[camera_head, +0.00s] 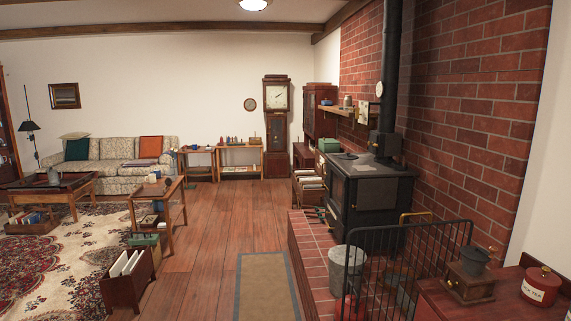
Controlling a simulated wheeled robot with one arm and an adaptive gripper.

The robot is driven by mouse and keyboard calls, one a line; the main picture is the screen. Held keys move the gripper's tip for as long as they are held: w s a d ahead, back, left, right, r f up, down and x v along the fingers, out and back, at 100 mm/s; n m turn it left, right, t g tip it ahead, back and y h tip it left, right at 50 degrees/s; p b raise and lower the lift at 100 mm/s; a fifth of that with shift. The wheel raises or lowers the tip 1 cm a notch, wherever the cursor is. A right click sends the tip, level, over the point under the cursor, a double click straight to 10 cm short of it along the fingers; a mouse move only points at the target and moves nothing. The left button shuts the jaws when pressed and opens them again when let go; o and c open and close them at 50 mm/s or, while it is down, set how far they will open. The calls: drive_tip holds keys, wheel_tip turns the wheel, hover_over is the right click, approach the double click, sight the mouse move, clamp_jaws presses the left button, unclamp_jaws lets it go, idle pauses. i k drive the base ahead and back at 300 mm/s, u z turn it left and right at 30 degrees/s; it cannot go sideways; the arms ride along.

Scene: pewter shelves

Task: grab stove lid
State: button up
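A black wood stove (383,193) stands on the raised brick hearth, right of the middle, with its pipe (391,60) rising along the brick wall. A small flat grey piece (346,156) shows near the left back of its top; I cannot tell at this size whether it is the lid. A darker block (384,143) sits at the pipe's base. My gripper is not in view.
A black fire guard (440,250) and a metal bucket (345,270) stand on the brick hearth (308,262), on the near side of the stove. A red counter with a coffee grinder (471,278) and tea tin (540,287) is at lower right. The wooden floor by the runner (266,285) is clear.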

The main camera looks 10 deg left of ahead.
sight(348, 156)
drive_tip(key=u, duration=1.1)
drive_tip(key=i, duration=2.1)
drive_tip(key=u, duration=0.25)
drive_tip(key=i, duration=1.9)
drive_tip(key=z, duration=0.55)
drive_tip(key=i, duration=1.75)
drive_tip(key=z, duration=1.2)
drive_tip(key=i, duration=1)
drive_tip(key=z, duration=0.4)
